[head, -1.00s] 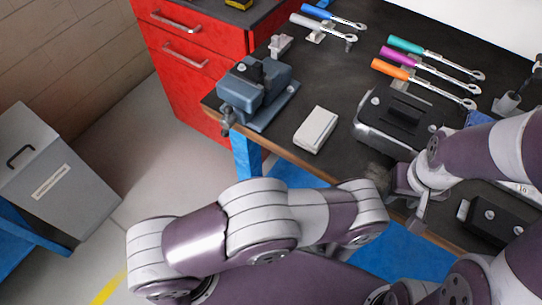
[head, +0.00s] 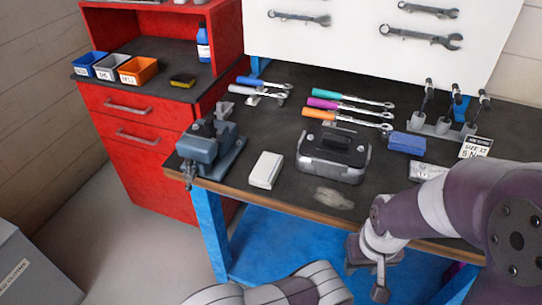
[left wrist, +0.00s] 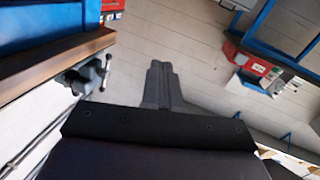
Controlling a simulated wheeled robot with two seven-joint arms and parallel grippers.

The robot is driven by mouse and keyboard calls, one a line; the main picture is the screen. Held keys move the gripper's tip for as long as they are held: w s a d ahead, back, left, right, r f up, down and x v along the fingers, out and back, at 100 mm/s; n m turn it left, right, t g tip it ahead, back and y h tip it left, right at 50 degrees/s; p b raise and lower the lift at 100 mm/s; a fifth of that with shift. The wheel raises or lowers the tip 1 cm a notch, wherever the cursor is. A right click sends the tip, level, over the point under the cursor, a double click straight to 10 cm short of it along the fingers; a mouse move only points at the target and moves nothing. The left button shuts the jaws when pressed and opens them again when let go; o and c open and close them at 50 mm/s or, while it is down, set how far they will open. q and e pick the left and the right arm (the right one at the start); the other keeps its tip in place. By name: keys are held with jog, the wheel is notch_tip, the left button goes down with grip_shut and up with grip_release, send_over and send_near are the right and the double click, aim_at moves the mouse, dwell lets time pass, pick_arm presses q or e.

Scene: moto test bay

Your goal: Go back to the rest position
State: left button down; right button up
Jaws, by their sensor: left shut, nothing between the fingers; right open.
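My right gripper (head: 368,277) hangs in front of the workbench's front edge in the head view, with its fingers pointing down. It is open and holds nothing. My left arm shows only as a part at the bottom of the head view, and its gripper is out of that picture. In the left wrist view my left gripper (left wrist: 161,68) is shut with its two grey fingers together and nothing between them. The floor and wall lie beyond it, and it touches nothing there.
The dark workbench (head: 245,195) carries a blue vise (head: 208,150), a white box (head: 266,170), a black and grey case (head: 334,155) and several ratchets. A red cabinet (head: 135,150) stands behind left. A grey bin (head: 35,270) is at lower left. Floor between is clear.

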pick_arm(q)
jog(key=w+d+f+m+g+h, duration=0.35)
jog(key=d+f+m+h, duration=0.45)
jog(key=d+h, duration=0.4)
jog(key=s+a+r+m+g+h+p, duration=0.1)
jog(key=s+a+r+m+g+h, duration=0.15)
jog(key=r, duration=0.35)
jog(key=s+a+r+m+g+h, duration=0.1)
jog(key=a+r+m+g, duration=0.15)
jog(key=r, duration=0.35)
jog(key=s+a+r+p, duration=0.1)
jog(key=a+r, duration=1.4)
jog(key=a, duration=0.2)
jog(key=shift+s+r, duration=0.2)
jog(key=shift+r, duration=0.05)
pick_arm(e)
jog(key=shift+w+r, duration=0.25)
jog(key=shift+r, duration=0.35)
jog(key=shift+w+r, duration=0.25)
jog(key=shift+r, duration=0.3)
